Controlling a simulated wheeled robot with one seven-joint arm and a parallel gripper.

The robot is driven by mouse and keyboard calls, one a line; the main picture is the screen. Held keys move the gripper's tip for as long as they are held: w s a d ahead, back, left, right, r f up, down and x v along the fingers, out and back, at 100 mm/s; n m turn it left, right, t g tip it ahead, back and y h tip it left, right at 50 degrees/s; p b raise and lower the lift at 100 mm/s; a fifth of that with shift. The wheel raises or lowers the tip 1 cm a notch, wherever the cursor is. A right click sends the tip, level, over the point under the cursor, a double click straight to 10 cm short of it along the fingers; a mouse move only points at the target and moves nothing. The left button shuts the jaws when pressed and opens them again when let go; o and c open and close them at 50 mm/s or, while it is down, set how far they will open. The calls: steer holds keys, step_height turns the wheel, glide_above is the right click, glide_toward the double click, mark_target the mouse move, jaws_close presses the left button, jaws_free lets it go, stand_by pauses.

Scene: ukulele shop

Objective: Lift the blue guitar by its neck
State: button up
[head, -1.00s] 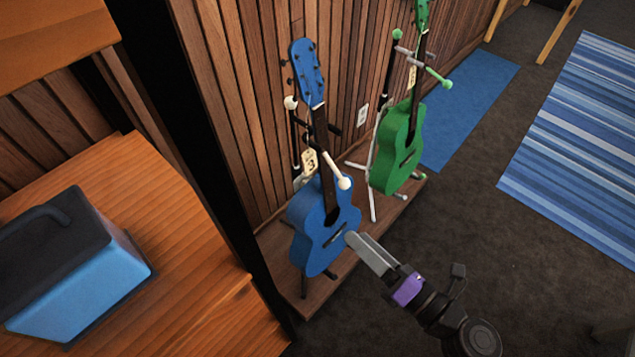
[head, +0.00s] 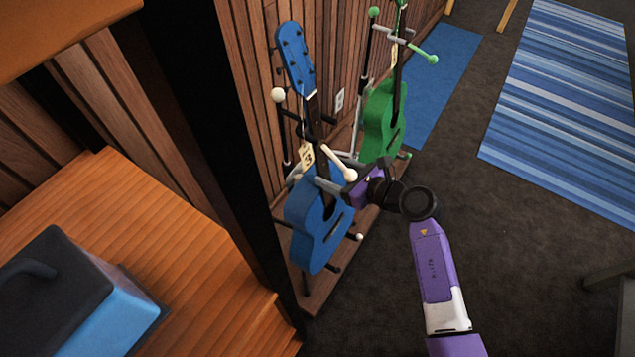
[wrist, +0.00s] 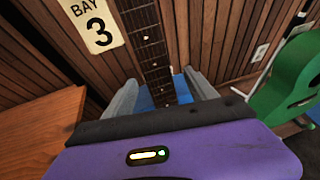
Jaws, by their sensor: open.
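The blue guitar (head: 318,222) hangs upright on a stand, its headstock (head: 295,58) at the top. A tag marked "BAY 3" (head: 307,156) hangs beside its neck; the tag also shows in the wrist view (wrist: 92,24). My gripper (head: 326,187) is at the lower neck, just above the body. In the wrist view my gripper (wrist: 160,97) is open, one finger on each side of the dark fretted neck (wrist: 150,50). The neck runs between the fingers, and I cannot tell whether either touches it.
A green guitar (head: 382,122) stands on the right. White-tipped stand arms (head: 338,163) flank the blue guitar's neck. A wooden counter (head: 150,250) with a blue and black case (head: 85,300) is at left, beside a dark post.

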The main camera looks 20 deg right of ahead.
mark_target(325, 169)
steer(key=shift+b+x, duration=0.3)
steer(key=shift+x, duration=1.65)
steer(key=shift+s+f, duration=0.1)
jaws_close()
steer(key=shift+r, duration=0.25)
